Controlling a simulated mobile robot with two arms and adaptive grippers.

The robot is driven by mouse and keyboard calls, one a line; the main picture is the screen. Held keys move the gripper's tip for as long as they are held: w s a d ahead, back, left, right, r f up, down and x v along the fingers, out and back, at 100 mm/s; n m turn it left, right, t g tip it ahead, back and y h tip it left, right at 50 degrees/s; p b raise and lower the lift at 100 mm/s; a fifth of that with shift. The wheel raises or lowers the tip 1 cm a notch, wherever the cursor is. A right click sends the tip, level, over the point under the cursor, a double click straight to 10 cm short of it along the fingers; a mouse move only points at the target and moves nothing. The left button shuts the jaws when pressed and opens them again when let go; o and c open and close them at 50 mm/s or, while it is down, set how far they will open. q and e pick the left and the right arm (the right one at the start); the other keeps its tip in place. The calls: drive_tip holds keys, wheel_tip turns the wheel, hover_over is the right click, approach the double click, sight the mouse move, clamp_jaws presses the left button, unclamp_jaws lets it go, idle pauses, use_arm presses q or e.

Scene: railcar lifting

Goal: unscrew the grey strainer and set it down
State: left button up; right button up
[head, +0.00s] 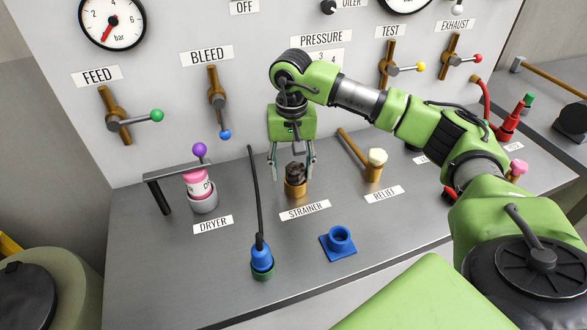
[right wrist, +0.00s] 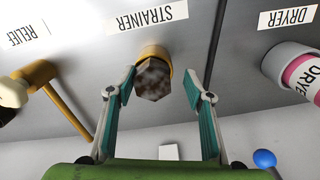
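The grey strainer (head: 296,172) is a dark, rough, faceted plug standing in a brass socket (head: 295,190) behind the STRAINER label. My right gripper (head: 293,168) points down over it, with a finger on each side. In the right wrist view, the strainer's mottled grey top (right wrist: 153,79) lies between and just beyond the two spread fingers (right wrist: 160,84). A gap shows on both sides, so the gripper is open and not touching it there. My left gripper is not in view.
The pink dryer (head: 199,186) stands left, under a dark bracket. A blue plug with a black hose (head: 261,256) and a blue square-based socket (head: 338,240) are in front. The brass relief valve (head: 373,170) stands right. Bare bench lies at front left.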

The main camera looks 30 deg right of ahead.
drive_tip(key=shift+a+f, duration=0.1)
drive_tip(key=shift+a, duration=0.15)
drive_tip(key=m, duration=0.9)
drive_tip(key=shift+m, duration=0.4)
drive_tip(key=m, duration=0.3)
drive_tip(key=shift+m, duration=0.3)
drive_tip(key=m, duration=0.5)
drive_tip(key=shift+d+m+p, duration=0.15)
drive_tip(key=shift+m+p, duration=0.25)
drive_tip(key=m, duration=0.5)
drive_tip(key=shift+f, duration=0.15)
drive_tip(key=shift+c, duration=0.7)
